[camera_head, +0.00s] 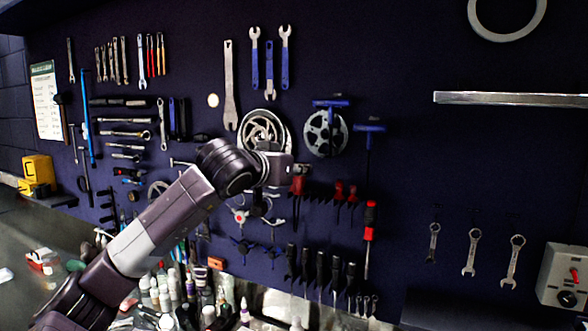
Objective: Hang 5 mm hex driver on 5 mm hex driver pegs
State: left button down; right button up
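Two blue T-handled drivers show on the dark pegboard right of centre. One driver (331,103) is in front of the upper part of a silver chainring, and the other driver (369,128) is a little lower and to the right, with a thin dark shaft pointing down. No size marking is legible, so I cannot tell which is the 5 mm hex driver. The pegs cannot be made out. My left arm comes in from the lower left, and its gripper end (285,168) is left of and below both handles. Its fingers cannot be made out. My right gripper is out of view.
Chainrings (325,134), blue wrenches (285,60) and a red-handled screwdriver (370,222) hang around the arm's end. Bottles (165,297) crowd the bench below. A metal rail (510,99) is at right, with bare board between it and the small wrenches (472,252).

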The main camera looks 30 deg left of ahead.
pick_arm(q)
jog(key=shift+w+r, duration=0.15)
jog(key=shift+w, duration=0.2)
jog(key=shift+r+p+x, duration=0.25)
jog(key=shift+p+x, duration=0.4)
jog(key=shift+x, duration=0.65)
jog(key=shift+f+p+x, duration=0.2)
jog(key=shift+x, duration=0.7)
jog(key=shift+f+p+x, duration=0.15)
jog(key=shift+p+x, duration=0.05)
jog(key=shift+x, duration=0.65)
jog(key=shift+s, duration=0.1)
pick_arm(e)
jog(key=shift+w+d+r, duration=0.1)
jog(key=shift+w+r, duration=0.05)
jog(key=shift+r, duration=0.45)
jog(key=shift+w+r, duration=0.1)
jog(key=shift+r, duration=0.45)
pick_arm(q)
jog(key=c, duration=1.7)
grip_release()
jog(key=shift+c, duration=0.2)
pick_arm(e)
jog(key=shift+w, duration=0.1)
pick_arm(q)
jog(key=shift+s, duration=0.15)
